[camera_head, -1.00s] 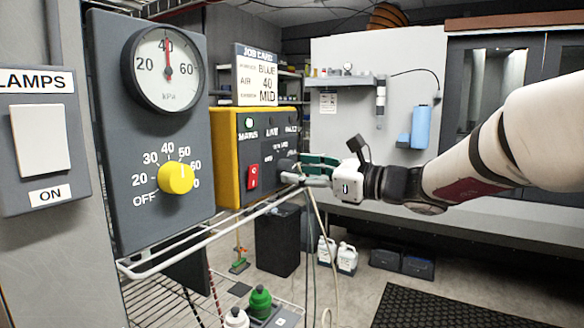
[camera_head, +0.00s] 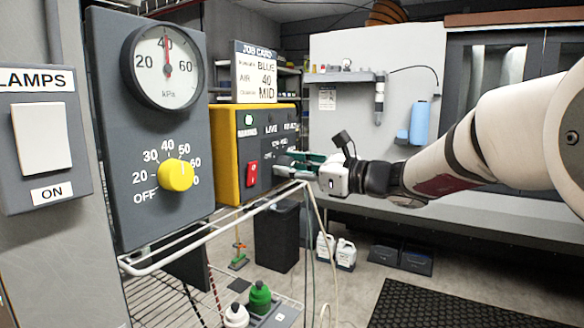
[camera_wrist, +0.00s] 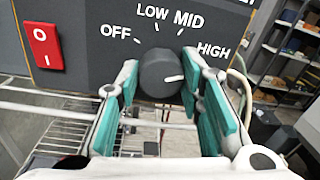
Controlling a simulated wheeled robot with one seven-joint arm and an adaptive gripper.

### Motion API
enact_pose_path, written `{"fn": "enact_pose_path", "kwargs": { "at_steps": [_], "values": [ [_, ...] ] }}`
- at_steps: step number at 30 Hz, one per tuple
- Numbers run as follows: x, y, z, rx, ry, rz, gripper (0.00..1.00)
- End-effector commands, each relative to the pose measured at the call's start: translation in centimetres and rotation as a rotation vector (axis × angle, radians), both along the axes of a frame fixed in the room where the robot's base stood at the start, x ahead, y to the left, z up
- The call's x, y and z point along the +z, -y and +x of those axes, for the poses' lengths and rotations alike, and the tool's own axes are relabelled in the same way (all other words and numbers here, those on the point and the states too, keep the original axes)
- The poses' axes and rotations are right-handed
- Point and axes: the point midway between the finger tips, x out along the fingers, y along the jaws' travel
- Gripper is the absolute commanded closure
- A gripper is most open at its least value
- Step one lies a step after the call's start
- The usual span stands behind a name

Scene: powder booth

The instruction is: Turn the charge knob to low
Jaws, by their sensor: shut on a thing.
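The charge knob (camera_wrist: 157,66) is a dark round dial on the grey front of a yellow-sided box (camera_head: 227,153). Its scale reads OFF, LOW, MID and HIGH. In the wrist view its white mark points to the right, just below the HIGH label (camera_wrist: 213,51). My gripper (camera_wrist: 160,78) has its green-padded fingers on both sides of the knob and is shut on it. In the head view my gripper (camera_head: 297,163) reaches the box from the right, and the fingers mostly hide the knob.
A red rocker switch (camera_wrist: 43,45) is left of the knob. A white wire rack (camera_head: 215,228) runs below the box, with hoses hanging nearby. A grey panel with a yellow knob (camera_head: 175,175) and gauge stands left. A job card (camera_head: 257,73) on top reads BLUE, 40, MID.

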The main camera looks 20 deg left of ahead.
Motion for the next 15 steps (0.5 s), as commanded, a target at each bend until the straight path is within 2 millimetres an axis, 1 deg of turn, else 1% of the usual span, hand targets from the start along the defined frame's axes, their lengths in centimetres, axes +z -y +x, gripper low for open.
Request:
{"fn": "enact_pose_path", "kwargs": {
  "at_steps": [8,15],
  "values": [
    [-0.17,0.02,0.13,0.001,0.091,-0.006,0.94],
    [-0.43,0.02,0.24,0.001,0.276,-0.019,0.94]
  ]
}}
